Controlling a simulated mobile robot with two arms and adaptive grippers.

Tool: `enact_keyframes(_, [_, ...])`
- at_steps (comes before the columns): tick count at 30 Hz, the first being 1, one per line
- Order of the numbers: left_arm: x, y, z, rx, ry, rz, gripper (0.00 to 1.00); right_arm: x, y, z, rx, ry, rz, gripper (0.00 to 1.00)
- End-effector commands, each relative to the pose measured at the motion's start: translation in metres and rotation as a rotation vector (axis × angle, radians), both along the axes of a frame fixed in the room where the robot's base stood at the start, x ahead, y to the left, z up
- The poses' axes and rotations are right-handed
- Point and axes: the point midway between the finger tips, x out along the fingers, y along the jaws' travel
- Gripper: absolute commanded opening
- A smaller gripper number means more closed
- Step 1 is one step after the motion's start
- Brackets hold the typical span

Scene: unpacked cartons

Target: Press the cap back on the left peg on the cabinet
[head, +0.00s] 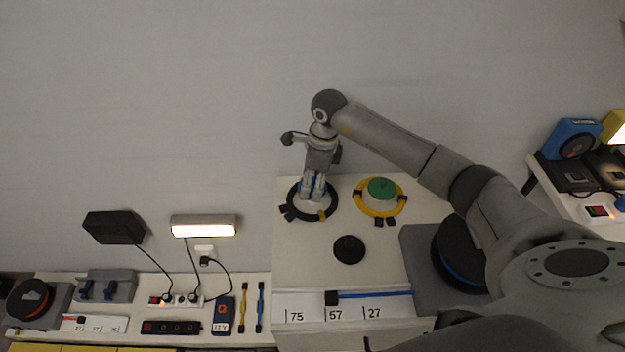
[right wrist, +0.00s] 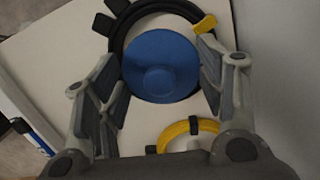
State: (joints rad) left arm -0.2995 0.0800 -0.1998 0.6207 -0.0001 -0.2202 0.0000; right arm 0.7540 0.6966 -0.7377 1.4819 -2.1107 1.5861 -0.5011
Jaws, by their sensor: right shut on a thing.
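A round blue cap (right wrist: 137,54) with a raised middle shows in the right wrist view between the fingers of my right gripper (right wrist: 160,72), which is shut on it. In the head view my right gripper (head: 313,192) points down at a black ring (head: 291,214) on the white cabinet top (head: 305,257). The blue cap lies inside the ring's outline in the wrist view. The left peg is hidden under the cap and gripper; I cannot tell whether the cap touches it. My left gripper is not in view.
A yellow ring (head: 362,206) with a green cap (head: 382,188) is right of the black ring. A black round knob (head: 348,249) stands nearer the front. A slider strip with a blue bar (head: 375,294) runs along the front. A grey base with a black disc (head: 452,252) is at the right.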

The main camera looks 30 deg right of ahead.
Motion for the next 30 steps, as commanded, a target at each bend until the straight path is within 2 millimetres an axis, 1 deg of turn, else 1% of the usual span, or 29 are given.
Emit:
enact_keyframes(17, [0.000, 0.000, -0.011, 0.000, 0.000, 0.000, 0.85, 0.000, 0.000, -0.012, 0.001, 0.000, -0.001, 0.49])
enact_keyframes(23, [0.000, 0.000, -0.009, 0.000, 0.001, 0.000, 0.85, 0.000, 0.000, -0.011, 0.001, 0.000, -0.001, 0.49])
enact_keyframes(24, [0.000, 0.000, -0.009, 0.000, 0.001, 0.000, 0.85, 0.000, 0.000, -0.011, 0.001, -0.001, 0.000, 0.68])
enact_keyframes(28, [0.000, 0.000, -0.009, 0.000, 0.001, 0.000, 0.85, 0.000, 0.000, -0.011, 0.001, -0.001, 0.000, 0.85])
enact_keyframes(29, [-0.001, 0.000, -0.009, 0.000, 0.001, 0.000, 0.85, 0.000, 0.000, -0.011, 0.001, -0.001, 0.000, 0.88])
enact_keyframes(30, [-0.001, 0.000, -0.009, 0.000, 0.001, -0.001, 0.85, 0.000, 0.000, -0.011, 0.000, 0.000, 0.000, 0.88])
